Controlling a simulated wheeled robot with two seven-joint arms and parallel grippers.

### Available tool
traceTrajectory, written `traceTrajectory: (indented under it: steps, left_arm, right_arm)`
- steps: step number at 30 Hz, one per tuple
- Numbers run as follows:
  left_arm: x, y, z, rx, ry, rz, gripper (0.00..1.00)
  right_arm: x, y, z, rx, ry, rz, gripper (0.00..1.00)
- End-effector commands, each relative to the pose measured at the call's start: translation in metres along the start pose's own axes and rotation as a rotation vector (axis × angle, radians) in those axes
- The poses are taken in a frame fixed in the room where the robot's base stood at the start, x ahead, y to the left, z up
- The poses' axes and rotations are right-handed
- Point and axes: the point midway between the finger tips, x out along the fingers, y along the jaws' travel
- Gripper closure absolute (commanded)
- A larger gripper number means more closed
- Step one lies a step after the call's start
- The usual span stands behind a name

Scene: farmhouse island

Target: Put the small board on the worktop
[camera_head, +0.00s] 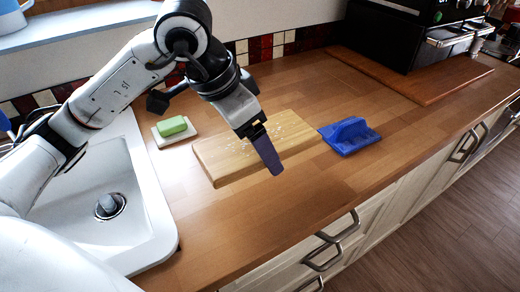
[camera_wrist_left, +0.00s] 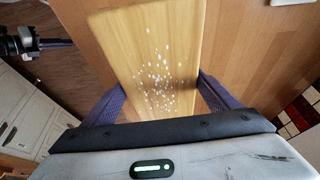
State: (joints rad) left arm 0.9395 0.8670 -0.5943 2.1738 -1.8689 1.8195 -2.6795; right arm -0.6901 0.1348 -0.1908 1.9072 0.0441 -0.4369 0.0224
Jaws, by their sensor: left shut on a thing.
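The small board (camera_head: 215,160) is pale wood with white specks scattered on top. It is over the middle of the brown worktop (camera_head: 300,85), flat or nearly so; I cannot tell whether its underside touches. My left gripper (camera_head: 266,153) is shut on the board, one purple finger showing at its near right side. In the left wrist view, the board (camera_wrist_left: 150,45) runs between the two fingers (camera_wrist_left: 160,95), specks in the middle. Part of my right gripper (camera_wrist_left: 45,43) shows at the left edge of that view; its jaw state is unclear.
A green sponge (camera_head: 172,126) on a white dish (camera_head: 176,138) lies left of the board, beside the white sink (camera_head: 125,165). A blue brush-like block (camera_head: 349,136) lies to the right. A larger dark board (camera_head: 425,80) lies farther back right. Worktop is clear in front.

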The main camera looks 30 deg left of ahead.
Motion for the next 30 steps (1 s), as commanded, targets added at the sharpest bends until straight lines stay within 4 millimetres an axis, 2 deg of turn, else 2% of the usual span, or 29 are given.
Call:
traceTrajectory:
  steps: [13, 26, 27, 30]
  left_arm:
    - [0.049, 0.000, 0.020, -0.002, 0.002, -0.001, 0.51]
    - [0.057, -0.001, 0.023, -0.001, 0.005, -0.004, 0.51]
    - [0.057, -0.001, 0.023, -0.002, 0.002, -0.003, 0.17]
    - [0.056, -0.001, 0.023, -0.002, 0.002, -0.003, 0.00]
  right_arm:
    - [-0.001, 0.000, -0.007, -0.001, 0.010, 0.000, 1.00]
    - [0.004, 0.001, -0.002, -0.002, 0.009, 0.000, 1.00]
    - [0.004, 0.001, -0.002, -0.002, 0.008, 0.000, 1.00]
    - [0.003, 0.001, -0.002, -0.003, 0.006, 0.000, 1.00]
